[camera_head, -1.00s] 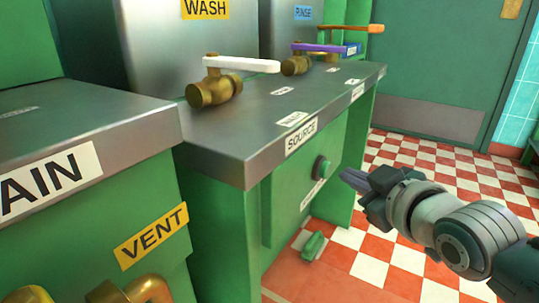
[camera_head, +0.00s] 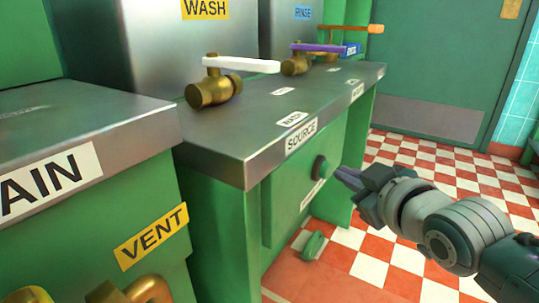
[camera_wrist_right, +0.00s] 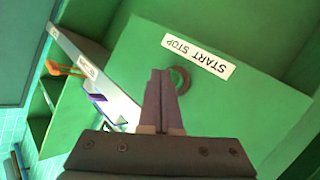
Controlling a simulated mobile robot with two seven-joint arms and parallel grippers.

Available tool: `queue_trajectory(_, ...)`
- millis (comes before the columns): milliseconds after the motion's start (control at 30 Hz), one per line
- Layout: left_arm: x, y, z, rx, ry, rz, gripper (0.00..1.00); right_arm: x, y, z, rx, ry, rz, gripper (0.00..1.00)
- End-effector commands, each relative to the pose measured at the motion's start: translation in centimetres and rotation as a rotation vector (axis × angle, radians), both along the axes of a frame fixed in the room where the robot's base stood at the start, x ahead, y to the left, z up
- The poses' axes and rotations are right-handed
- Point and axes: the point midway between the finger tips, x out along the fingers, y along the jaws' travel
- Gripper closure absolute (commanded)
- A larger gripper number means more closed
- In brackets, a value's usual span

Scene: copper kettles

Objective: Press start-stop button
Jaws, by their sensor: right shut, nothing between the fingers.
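The start-stop button (camera_head: 321,168) is a round knob with a dark ring on the green front panel under the steel counter. In the right wrist view the gripper fingers (camera_wrist_right: 159,77) partly cover the button's left side. I cannot tell whether they touch it. My left gripper is not in view.
The steel counter (camera_head: 257,140) overhangs the panel, with brass valves with white (camera_head: 240,64), purple (camera_head: 322,48) and orange (camera_head: 354,29) levers on top. A green pedal-like object (camera_head: 314,245) is on the floor below. The checkered floor (camera_head: 440,165) to the right is open.

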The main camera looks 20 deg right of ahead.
Motion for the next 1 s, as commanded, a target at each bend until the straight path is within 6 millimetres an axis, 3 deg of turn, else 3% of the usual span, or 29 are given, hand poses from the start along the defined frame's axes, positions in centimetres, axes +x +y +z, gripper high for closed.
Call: queue_trajectory(1000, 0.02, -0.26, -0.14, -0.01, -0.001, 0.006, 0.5, 0.63, 0.55, -0.03, 0.001, 0.0, 0.0, 1.0)
